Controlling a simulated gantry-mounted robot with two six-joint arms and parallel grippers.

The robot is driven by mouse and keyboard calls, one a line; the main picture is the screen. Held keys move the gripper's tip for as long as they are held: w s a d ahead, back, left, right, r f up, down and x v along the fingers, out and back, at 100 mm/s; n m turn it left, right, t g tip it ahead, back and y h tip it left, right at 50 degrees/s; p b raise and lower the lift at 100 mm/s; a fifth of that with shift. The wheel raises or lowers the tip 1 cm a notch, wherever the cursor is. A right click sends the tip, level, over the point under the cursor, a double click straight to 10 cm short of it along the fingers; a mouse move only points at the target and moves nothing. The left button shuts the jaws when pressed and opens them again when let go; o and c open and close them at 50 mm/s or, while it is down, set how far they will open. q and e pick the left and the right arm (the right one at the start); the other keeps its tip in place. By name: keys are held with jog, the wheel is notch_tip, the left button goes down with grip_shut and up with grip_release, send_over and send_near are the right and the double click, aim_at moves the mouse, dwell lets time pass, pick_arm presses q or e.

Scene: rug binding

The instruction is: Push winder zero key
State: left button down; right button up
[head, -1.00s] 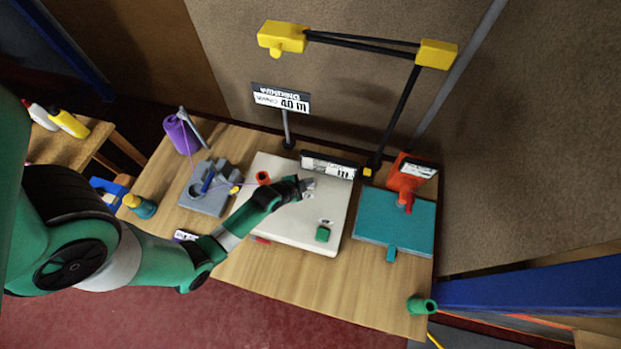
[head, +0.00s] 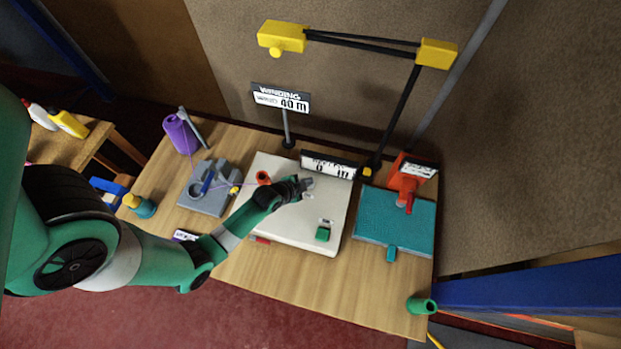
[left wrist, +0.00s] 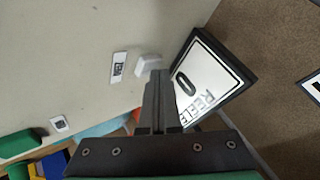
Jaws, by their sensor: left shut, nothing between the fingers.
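The winder is a cream, flat box (head: 290,235) on the wooden bench. Its black-framed display (head: 330,167) stands at the back edge; in the left wrist view the display (left wrist: 212,80) reads "REELE…" and 0. A small white key (left wrist: 148,64) stands on the box top beside a small label (left wrist: 118,67); I take it for the zero key. My left gripper (head: 306,184) is shut and empty, low over the box. In the left wrist view its fingertips (left wrist: 158,75) are right by the white key; I cannot tell whether they touch. My right gripper is out of view.
A green key (head: 323,234) sits at the box's front. A teal pad (head: 397,220) and a red device (head: 408,178) lie to the right. A grey machine (head: 208,190) and purple spool (head: 181,134) are left. A "40 m" sign (head: 282,99) stands behind.

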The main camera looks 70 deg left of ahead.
pick_arm(q)
jog(key=shift+r+p, duration=0.45)
jog(key=shift+r, duration=0.15)
notch_tip(320, 180, up, 5)
jog(key=p, duration=0.5)
jog(key=shift+r, duration=0.1)
dwell(0.5)
